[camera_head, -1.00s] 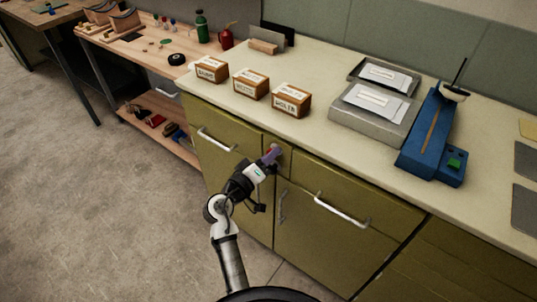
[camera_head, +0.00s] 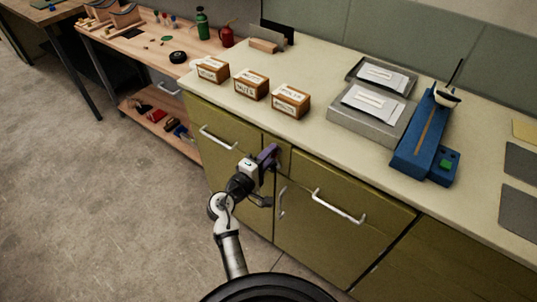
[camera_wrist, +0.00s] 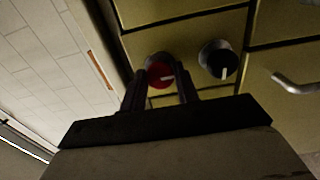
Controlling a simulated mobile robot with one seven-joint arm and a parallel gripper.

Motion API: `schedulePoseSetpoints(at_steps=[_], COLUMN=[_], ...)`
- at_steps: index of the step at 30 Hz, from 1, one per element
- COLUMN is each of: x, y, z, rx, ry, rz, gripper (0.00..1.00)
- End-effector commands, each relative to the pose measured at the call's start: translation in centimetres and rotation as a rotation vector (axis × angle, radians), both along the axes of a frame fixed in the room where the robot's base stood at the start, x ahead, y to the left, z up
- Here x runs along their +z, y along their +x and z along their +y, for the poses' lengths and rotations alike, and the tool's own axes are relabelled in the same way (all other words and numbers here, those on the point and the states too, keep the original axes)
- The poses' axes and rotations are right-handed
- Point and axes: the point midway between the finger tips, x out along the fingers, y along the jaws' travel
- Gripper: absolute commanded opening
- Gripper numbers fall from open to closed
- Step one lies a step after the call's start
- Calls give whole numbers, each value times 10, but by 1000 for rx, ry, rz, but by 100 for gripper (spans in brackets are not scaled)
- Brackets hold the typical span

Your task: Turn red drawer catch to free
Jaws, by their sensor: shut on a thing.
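The red drawer catch (camera_wrist: 160,74) is a round red knob with a white pointer mark, set on the olive cabinet front. In the wrist view its mark points to the right. My gripper (camera_wrist: 161,84) is shut on it, one dark finger on each side. In the head view my gripper (camera_head: 269,157) is at the narrow panel between two drawers and hides the catch. A black knob (camera_wrist: 218,60) with a white mark pointing down sits to the right of the red catch in the wrist view.
Drawer handles (camera_head: 217,138) and (camera_head: 339,206) stick out on both sides of my gripper. The countertop (camera_head: 330,75) above carries labelled boxes (camera_head: 291,101), a metal tray (camera_head: 361,124) and a blue device (camera_head: 421,140). The floor at left (camera_head: 110,200) is clear.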

Motion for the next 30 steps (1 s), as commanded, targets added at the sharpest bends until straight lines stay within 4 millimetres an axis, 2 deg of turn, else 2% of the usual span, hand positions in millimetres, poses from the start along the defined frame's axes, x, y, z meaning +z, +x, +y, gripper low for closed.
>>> schedulePoseSetpoints(at_steps=[13, 14, 18, 26, 30], x=[-1, -1, 0, 0, -2], y=[0, 0, 0, 0, -7], z=[1, 1, 1, 1, 6], rx=[2, 2, 1, 1, 2], ry=[-9, -9, -8, -7, -7], rz=[6, 6, 6, 5, 5], gripper=[8, 33, 52, 52, 52])
